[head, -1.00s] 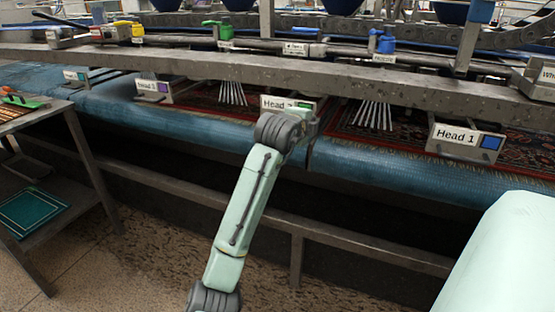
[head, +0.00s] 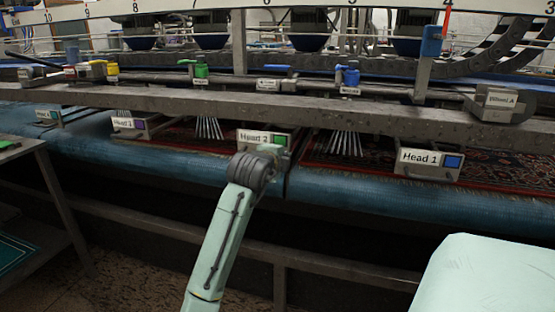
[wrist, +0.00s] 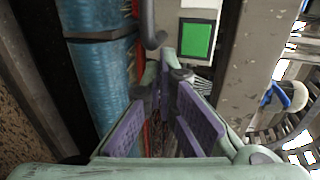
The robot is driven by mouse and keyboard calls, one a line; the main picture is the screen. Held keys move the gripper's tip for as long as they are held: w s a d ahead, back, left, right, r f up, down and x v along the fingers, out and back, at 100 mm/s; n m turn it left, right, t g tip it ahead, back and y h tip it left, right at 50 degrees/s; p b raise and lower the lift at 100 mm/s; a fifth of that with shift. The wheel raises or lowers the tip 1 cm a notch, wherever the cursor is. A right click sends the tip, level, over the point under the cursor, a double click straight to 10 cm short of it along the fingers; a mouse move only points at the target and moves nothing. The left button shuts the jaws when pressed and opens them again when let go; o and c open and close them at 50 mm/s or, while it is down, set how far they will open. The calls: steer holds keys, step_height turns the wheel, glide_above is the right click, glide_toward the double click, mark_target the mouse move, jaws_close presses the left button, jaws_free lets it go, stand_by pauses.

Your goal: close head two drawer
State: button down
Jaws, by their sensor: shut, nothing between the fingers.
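The Head 2 drawer (head: 264,138) is a grey box with a white label and a green square, under the long grey beam. My arm's end covers its lower front in the head view, so I cannot tell how far out it stands. In the wrist view its front, with the green square (wrist: 196,40), is just ahead. A dark curved handle (wrist: 151,25) shows left of the square. My gripper (wrist: 166,74) has purple pads, and its fingertips are together and empty, close to the handle and label. I cannot tell whether they touch.
The Head 1 box (head: 428,163) is to the right and the Head 3 box (head: 142,124) to the left. A blue roller (head: 350,188) runs along the front. The grey beam (head: 370,112) passes above. A side table (head: 30,150) stands at left.

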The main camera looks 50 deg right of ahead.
steer(key=b+v, duration=0.2)
steer(key=v, duration=0.8)
steer(key=shift+a+b, duration=0.2)
steer(key=shift+b, duration=0.2)
steer(key=shift+s, duration=0.15)
steer(key=shift+r, duration=0.1)
